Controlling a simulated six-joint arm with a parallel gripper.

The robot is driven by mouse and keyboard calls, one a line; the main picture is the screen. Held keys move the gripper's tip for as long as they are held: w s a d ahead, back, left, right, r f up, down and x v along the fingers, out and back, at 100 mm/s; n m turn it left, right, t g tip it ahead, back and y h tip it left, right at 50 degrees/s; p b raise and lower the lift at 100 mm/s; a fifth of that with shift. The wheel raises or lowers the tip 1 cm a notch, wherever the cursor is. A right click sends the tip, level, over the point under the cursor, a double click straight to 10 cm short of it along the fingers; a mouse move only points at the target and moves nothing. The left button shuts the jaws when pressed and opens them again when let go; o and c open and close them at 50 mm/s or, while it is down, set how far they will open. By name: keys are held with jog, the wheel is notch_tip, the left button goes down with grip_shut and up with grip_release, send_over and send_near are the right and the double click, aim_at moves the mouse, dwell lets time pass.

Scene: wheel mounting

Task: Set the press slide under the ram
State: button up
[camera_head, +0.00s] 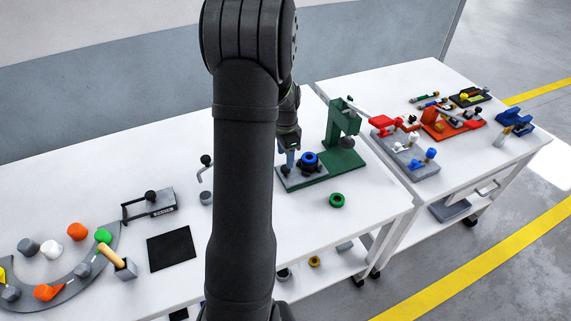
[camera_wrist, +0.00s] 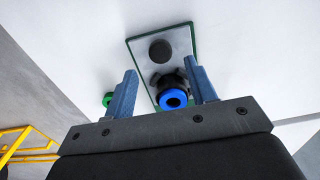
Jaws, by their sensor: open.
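The press slide (camera_head: 294,183) is a grey plate with a green edge, lying left of the green press (camera_head: 344,120). On it are a blue ring (camera_head: 309,159) seated on a dark hub and a dark round knob. In the wrist view the plate (camera_wrist: 133,50) carries the black knob (camera_wrist: 161,50) and the blue ring (camera_wrist: 173,99). My gripper (camera_head: 290,160) is open just above the slide. In the wrist view its two fingers (camera_wrist: 161,68) stand apart, with the knob and hub showing between them. Contact with the knob cannot be told.
A green ring (camera_head: 337,200) lies on the table in front of the press. A black mat (camera_head: 171,249), a grey fixture with a black knob (camera_head: 151,204) and a curved grey rack (camera_head: 74,275) lie to the left. A second table (camera_head: 440,80) with coloured fixtures stands to the right.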

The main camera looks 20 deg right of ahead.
notch_tip(320, 180, down, 5)
dwell(0.3)
